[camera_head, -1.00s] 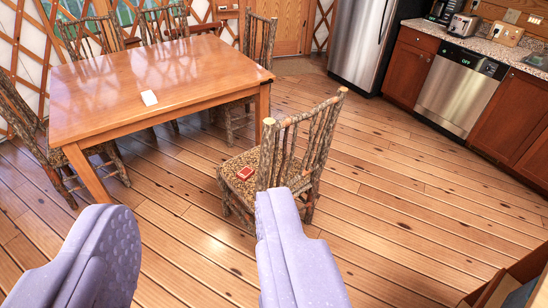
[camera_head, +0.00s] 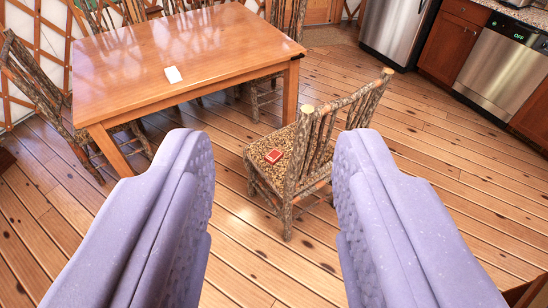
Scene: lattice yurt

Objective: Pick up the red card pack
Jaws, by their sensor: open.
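The red card pack (camera_head: 274,156) lies flat on the patterned seat of a rustic log chair (camera_head: 318,135), near the middle of the picture. The chair's back stands to the right of the pack, and the pack is in clear view. My gripper (camera_head: 272,150) shows as two pale purple fingers, one at the left and one at the right. It is open and empty. The chair and pack appear between the fingers, beyond them and apart from them.
A wooden table (camera_head: 185,62) with a small white object (camera_head: 173,74) on it stands behind and left of the chair, with other log chairs around it. A dishwasher (camera_head: 503,70) and fridge (camera_head: 390,32) stand at the far right. The plank floor right of the chair is clear.

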